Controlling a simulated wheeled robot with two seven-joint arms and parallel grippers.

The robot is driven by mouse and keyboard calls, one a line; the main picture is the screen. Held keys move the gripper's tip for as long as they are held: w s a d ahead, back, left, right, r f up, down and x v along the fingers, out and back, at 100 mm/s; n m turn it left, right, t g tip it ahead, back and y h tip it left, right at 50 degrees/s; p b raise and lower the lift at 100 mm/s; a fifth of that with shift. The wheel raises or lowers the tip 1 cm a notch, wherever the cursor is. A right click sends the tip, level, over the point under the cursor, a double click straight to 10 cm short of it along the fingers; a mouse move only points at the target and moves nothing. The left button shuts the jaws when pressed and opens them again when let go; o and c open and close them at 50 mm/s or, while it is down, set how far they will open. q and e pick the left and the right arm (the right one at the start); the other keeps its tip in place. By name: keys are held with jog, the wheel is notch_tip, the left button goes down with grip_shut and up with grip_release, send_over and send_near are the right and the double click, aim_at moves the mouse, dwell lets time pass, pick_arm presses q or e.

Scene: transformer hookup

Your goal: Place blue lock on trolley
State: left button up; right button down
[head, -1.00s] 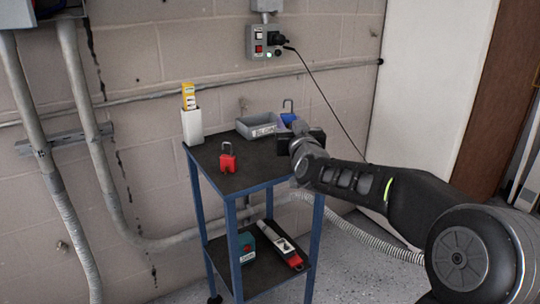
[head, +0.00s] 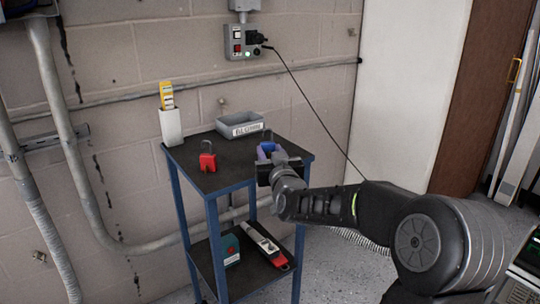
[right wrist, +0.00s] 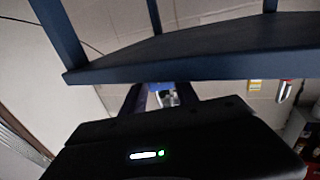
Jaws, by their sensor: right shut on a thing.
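My right gripper (head: 270,164) is shut on the blue lock (head: 265,148), which shows partly above the jaws. The lock is at the right part of the trolley's dark top (head: 236,160); I cannot tell whether it touches the top. In the right wrist view the blue lock (right wrist: 155,87) shows between the fingers, mostly hidden. The trolley's blue frame (right wrist: 170,73) crosses that view just beyond the gripper. My left gripper is not in view.
A red lock (head: 208,162) stands on the trolley top at left. A grey tray (head: 240,124) and a white holder with yellow tags (head: 171,126) are at the back. The lower shelf holds a teal item (head: 230,249) and a red-and-white tool (head: 264,244). The top's middle is clear.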

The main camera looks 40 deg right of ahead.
jog(key=shift+f, duration=0.1)
jog(key=c, duration=0.9)
grip_release()
jog(key=shift+c, duration=0.2)
jog(key=shift+s+r, duration=0.1)
jog(key=shift+r, duration=0.15)
jog(key=v, duration=1.2)
